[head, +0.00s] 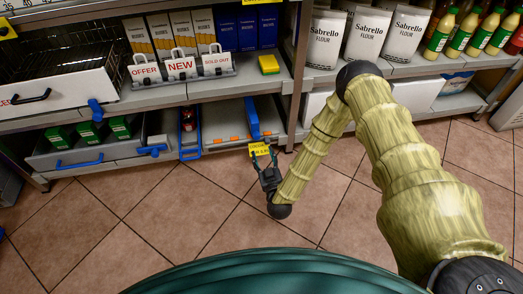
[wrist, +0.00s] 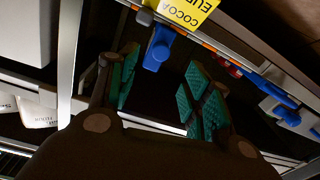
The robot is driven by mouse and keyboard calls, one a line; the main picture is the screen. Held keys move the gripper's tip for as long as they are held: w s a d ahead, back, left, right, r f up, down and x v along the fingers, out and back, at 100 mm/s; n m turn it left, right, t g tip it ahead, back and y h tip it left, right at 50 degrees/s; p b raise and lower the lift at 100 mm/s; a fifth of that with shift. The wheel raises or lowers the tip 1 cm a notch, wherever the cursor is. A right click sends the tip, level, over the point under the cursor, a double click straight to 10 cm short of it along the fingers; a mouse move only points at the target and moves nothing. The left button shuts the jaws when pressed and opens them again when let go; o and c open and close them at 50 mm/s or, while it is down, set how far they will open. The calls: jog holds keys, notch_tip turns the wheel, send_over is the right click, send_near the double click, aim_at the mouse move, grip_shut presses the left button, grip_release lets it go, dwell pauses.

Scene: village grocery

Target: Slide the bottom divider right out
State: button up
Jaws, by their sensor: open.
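A blue divider (head: 252,118) stands on the bottom shelf (head: 222,133), toward its right end and close to the yellow cocoa price tag (head: 259,149). My gripper (head: 264,158) is open and empty, low in front of that shelf's front edge. In the wrist view, the blue divider's end (wrist: 158,48) shows beyond and between the spread teal-padded fingers (wrist: 165,88), apart from them. The cocoa tag (wrist: 188,10) is at the top there. A second blue frame-like piece (head: 189,135) stands farther left on the bottom shelf, with a red item beside it.
A bin with green boxes (head: 90,132) and a blue handle (head: 80,162) is at the lower left. Above are OFFER, NEW and SOLD OUT signs (head: 180,67) and a yellow block (head: 269,64). Flour bags (head: 365,34) stand right. The tiled floor (head: 130,215) in front is clear.

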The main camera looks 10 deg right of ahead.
jog(key=shift+s, duration=0.3)
jog(key=shift+a+r, duration=0.1)
jog(key=shift+a, duration=0.05)
jog(key=c, duration=0.5)
jog(key=a, duration=0.1)
jog(key=a+r+n, duration=0.1)
jog(key=w+a+n+h, duration=0.1)
jog(key=shift+a+r, duration=0.15)
jog(key=shift+a, duration=0.25)
grip_shut()
jog(key=a+r+n+g+h, duration=0.2)
jog(key=a+r+n, duration=0.2)
jog(key=a+n, duration=0.2)
jog(key=w+d+f+b, duration=0.3)
jog(key=w+d+b, duration=0.2)
jog(key=w+b, duration=0.2)
jog(key=shift+w+d+n, duration=0.2)
jog(key=shift+w+n, duration=0.1)
jog(key=shift+w, duration=0.65)
